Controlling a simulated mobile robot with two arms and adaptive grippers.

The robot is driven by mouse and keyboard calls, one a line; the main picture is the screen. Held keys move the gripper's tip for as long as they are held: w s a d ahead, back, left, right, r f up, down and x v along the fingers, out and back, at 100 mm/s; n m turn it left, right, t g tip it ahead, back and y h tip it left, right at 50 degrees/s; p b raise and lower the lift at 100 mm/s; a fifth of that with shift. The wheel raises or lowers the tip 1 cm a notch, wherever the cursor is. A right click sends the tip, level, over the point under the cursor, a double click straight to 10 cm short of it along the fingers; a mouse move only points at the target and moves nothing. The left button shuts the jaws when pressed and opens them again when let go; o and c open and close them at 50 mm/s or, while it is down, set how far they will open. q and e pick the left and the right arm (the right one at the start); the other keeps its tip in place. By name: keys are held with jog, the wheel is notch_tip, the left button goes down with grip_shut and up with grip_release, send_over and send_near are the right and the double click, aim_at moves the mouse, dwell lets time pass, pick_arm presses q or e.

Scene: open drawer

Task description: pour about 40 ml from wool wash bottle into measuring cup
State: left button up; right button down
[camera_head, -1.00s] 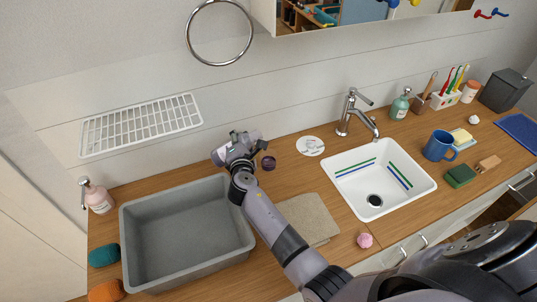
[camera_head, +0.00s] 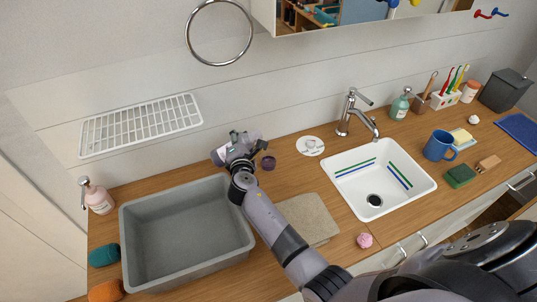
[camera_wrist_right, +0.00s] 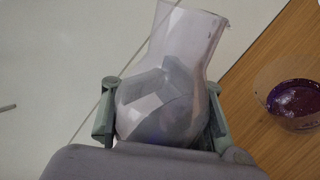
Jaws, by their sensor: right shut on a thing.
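My right gripper (camera_head: 240,148) is above the counter, just behind the grey basin's right back corner. In the right wrist view, its two fingers (camera_wrist_right: 160,115) are shut around a translucent, pale lilac vessel with a wide neck, the wool wash bottle (camera_wrist_right: 185,45). In the head view the bottle (camera_head: 219,155) is mostly hidden by the gripper. A small clear cup with dark purple liquid, the measuring cup (camera_head: 268,163), stands on the wood right of the gripper. It also shows in the right wrist view (camera_wrist_right: 294,100), apart from the bottle. No stream shows. My left gripper is not in view.
The grey basin (camera_head: 128,240) is left of my arm. A beige cloth (camera_head: 310,218) lies under and beside the arm. A white round dish (camera_head: 311,146), the tap (camera_head: 347,112) and the white sink (camera_head: 425,184) are to the right. A wire shelf (camera_head: 140,125) hangs on the wall behind.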

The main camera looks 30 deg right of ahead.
aim_at(243, 135)
jog(key=shift+r, duration=0.1)
jog(key=r+n+p, duration=0.1)
jog(key=n+h+p, duration=0.1)
jog(key=n, duration=0.1)
jog(key=d+r+n+p, duration=0.1)
jog(key=n, duration=0.1)
jog(key=shift+s+r, duration=0.1)
jog(key=shift+r, duration=0.25)
jog(key=shift+a+r+n+t+h+p, duration=0.2)
jog(key=shift+r+n+p, duration=0.35)
jog(key=shift+n, duration=0.35)
jog(key=shift+a+r+n+t+h+p, duration=0.1)
jog(key=shift+r+n+h+p, duration=0.1)
jog(key=shift+r+n+p, duration=0.5)
jog(key=shift+a+r+n+t+h+p, duration=0.15)
jog(key=shift+n+p, duration=0.35)
jog(key=shift+n, duration=0.6)
